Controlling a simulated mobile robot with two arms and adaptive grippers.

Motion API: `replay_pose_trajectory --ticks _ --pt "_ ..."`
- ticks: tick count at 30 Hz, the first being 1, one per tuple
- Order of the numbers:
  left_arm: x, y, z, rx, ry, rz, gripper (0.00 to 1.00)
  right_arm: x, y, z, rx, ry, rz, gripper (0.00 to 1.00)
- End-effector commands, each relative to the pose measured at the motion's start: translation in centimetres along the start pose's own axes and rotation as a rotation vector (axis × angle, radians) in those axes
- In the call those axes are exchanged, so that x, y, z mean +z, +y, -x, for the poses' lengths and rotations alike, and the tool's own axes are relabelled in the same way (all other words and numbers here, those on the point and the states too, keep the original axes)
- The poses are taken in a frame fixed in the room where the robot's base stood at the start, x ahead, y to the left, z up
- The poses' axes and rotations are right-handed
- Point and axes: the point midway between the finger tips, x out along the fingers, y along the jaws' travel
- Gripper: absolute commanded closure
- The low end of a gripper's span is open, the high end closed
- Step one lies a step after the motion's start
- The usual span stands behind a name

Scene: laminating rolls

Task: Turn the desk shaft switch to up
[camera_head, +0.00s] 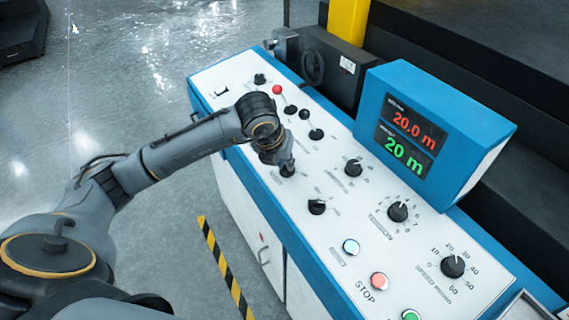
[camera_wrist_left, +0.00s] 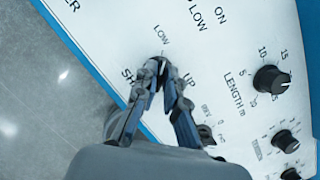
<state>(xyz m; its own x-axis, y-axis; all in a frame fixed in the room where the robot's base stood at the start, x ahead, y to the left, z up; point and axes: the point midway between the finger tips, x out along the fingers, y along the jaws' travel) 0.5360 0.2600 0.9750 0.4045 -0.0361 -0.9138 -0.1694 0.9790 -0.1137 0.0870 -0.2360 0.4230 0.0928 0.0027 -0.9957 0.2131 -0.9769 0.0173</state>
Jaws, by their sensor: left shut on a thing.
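My left gripper (camera_head: 285,166) reaches down onto the white panel of the blue control desk (camera_head: 330,265). In the left wrist view, my left gripper (camera_wrist_left: 163,82) is shut on the dark shaft switch (camera_wrist_left: 161,63), with a fingertip on each side. The printed words LOW, UP and part of SHAFT stand around this switch. Most of the switch is hidden by the fingers, so I cannot clearly tell where its pointer aims. In the head view the gripper covers the switch. My right gripper is not in view.
Another switch (camera_head: 317,207) and a length knob (camera_head: 353,167) are close to my left gripper. A blue display box (camera_head: 440,120) rises at the right. Reset and stop buttons (camera_head: 379,282) lie nearer the front.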

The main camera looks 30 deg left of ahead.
Motion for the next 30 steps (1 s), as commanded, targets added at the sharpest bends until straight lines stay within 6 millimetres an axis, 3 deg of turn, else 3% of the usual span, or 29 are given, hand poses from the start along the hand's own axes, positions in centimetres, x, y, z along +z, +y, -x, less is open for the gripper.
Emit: replay_pose_trajectory --ticks 15,30 --pt "-0.3 0.2 -0.7 -0.114 0.003 -0.417 1.00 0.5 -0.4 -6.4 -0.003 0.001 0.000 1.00" --pt "-0.2 0.3 -0.5 -0.242 0.007 -0.874 1.00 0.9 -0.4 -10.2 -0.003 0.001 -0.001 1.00"
